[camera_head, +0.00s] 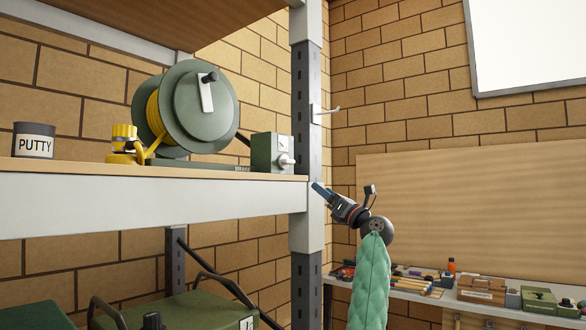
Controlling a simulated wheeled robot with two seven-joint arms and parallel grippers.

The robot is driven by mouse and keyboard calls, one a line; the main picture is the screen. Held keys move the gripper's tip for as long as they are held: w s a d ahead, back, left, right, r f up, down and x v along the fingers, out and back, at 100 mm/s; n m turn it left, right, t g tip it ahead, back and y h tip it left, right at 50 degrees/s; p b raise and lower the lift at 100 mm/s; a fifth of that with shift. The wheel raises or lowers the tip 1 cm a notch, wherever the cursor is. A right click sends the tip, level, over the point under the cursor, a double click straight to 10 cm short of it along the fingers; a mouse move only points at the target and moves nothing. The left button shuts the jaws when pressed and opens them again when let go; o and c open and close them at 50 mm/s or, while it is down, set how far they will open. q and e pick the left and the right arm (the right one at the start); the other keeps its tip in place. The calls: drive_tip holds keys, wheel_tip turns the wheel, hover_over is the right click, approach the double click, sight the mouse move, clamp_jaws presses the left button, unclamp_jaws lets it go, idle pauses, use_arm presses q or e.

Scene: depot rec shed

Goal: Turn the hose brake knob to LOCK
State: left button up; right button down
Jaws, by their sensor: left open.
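A green hose reel (205,108) with yellow hose and a crank handle stands on the upper shelf. At the right end of its base is a small grey-green box (266,150) with a pale knob (286,160) on its right side. Small lettering that seems to read BRAKE is on the base beside the box. The knob's setting and any LOCK mark are too small to read. My left gripper (319,189) is open and empty, to the right of and slightly below the knob, by the shelf post, apart from the knob. My right gripper is not in view.
The shelf's grey post (305,120) rises just right of the box, with a hook (328,112) on it. A putty tin (34,140) and a yellow hose fitting (124,142) stand on the shelf. A bench (420,294) with tools and boxes is at lower right.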

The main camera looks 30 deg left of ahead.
sight(291, 161)
use_arm(q)
drive_tip(key=s+a+r+n+p, duration=0.1)
drive_tip(key=a+r, duration=0.2)
drive_tip(key=s+a+r+n+g+h+p, duration=0.1)
drive_tip(key=a+r, duration=0.2)
drive_tip(key=s+a+r+n+g+p, duration=0.1)
drive_tip(key=a+r, duration=0.2)
drive_tip(key=shift+s+a+r+n+h, duration=0.1)
drive_tip(key=shift+s+a+n+h, duration=0.15)
drive_tip(key=shift+n+h, duration=0.05)
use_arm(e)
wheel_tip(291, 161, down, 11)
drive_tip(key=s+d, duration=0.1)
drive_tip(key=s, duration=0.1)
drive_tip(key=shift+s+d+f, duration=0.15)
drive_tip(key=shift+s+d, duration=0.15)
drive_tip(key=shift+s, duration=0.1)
use_arm(q)
drive_tip(key=c, duration=1)
